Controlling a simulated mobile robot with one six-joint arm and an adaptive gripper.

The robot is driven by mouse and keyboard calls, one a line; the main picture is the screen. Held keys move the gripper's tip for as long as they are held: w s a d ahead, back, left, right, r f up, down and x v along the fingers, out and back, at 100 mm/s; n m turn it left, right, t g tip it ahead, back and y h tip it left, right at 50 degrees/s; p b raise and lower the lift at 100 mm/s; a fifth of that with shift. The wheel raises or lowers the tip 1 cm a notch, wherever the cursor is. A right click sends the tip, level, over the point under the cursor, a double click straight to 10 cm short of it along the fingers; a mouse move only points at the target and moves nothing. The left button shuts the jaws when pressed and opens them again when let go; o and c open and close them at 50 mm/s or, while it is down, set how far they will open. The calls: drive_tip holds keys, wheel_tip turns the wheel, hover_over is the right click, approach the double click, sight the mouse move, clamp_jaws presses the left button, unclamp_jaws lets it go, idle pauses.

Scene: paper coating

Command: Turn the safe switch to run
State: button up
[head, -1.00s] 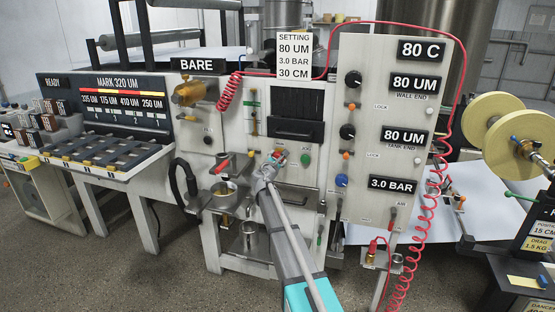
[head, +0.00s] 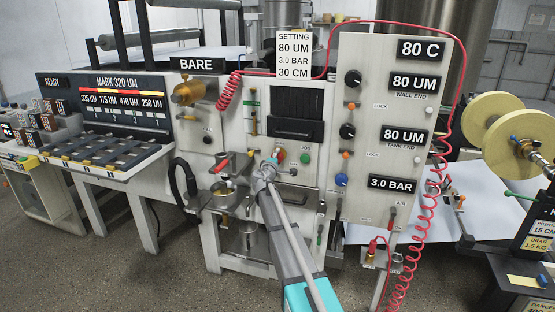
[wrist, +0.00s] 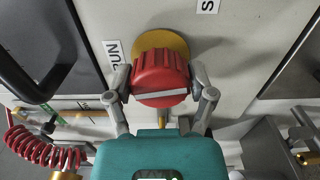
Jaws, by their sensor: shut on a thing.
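The safe switch is a red ribbed knob (wrist: 160,72) on a round yellow plate (wrist: 163,41) in the wrist view. A pale bar crosses the knob's face, nearly level in that view. A RUN label (wrist: 114,52) sits left of the plate, and a partly cut-off label starting with S (wrist: 208,5) sits up and to the right. My gripper (wrist: 161,84) is shut on the knob, one finger on each side. In the head view my gripper (head: 268,168) is at the panel and largely covers the knob; a little red shows beside it.
A green button (head: 306,158) is just right of the knob. A dark handle (wrist: 30,65) lies left in the wrist view. A coiled red hose (wrist: 45,148) is at lower left there. The gauge panel (head: 360,110) stands to the right.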

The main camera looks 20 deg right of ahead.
drive_tip(key=shift+m, duration=1.1)
drive_tip(key=o, duration=1.1)
drive_tip(key=v, duration=1.2)
